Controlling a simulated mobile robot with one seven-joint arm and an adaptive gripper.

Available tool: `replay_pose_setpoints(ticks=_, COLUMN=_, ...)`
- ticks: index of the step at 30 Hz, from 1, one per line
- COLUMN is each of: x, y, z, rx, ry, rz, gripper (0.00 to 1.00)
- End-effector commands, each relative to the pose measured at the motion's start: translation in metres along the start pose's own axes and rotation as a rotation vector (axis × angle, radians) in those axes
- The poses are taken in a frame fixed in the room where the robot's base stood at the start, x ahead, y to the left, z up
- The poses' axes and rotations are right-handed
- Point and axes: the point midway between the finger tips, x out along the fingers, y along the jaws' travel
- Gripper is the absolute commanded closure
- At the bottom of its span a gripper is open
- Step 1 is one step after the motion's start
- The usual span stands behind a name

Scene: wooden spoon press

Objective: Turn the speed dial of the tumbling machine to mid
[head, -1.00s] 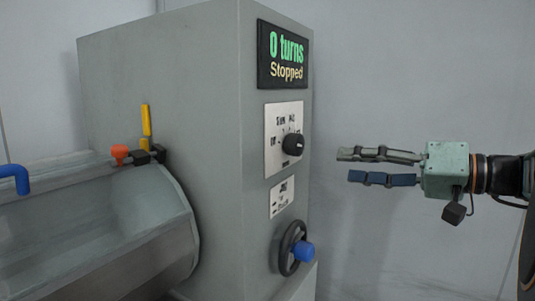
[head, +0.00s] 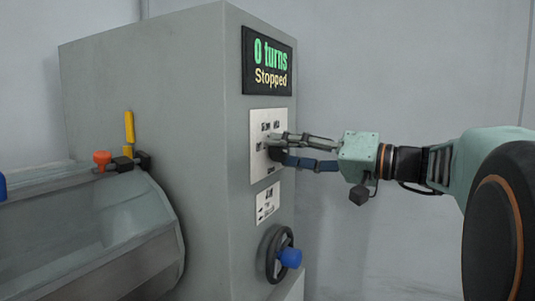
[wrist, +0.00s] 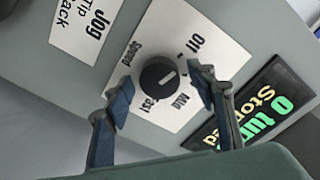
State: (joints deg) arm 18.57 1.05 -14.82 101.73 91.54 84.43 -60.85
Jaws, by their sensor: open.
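The tumbling machine (head: 150,100) is a grey cabinet with a white speed panel (head: 266,118) on its right face. The black speed dial (wrist: 157,76) shows clearly in the wrist view, with a pale pointer line on its face. Labels around it read Speed, Off, Fast and one that looks like Mid or Min; the exact setting is hard to tell. My gripper (head: 273,148) is open at the panel, and its fingers mostly hide the dial in the head view. In the wrist view the fingertips (wrist: 162,84) stand on either side of the dial, apparently apart from it.
The display (head: 269,62) above reads 0 turns, Stopped. A Jog label plate (head: 267,203) and a black handwheel with a blue knob (head: 289,257) sit below the panel. The drum (head: 90,230) with an orange knob (head: 102,158) and a yellow handle (head: 129,127) is at left.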

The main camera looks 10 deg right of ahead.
Motion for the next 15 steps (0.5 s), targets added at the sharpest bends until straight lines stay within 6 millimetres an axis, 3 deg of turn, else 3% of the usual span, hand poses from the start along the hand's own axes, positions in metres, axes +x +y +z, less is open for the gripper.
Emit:
replay_pose_setpoints(ticks=8, x=0.0014, y=0.0, z=-0.0002, rx=0.0, ry=0.0, rz=0.0, gripper=0.48)
replay_pose_setpoints(ticks=15, x=0.0012, y=0.0, z=-0.0001, rx=0.0, ry=0.0, rz=0.0, gripper=0.75)
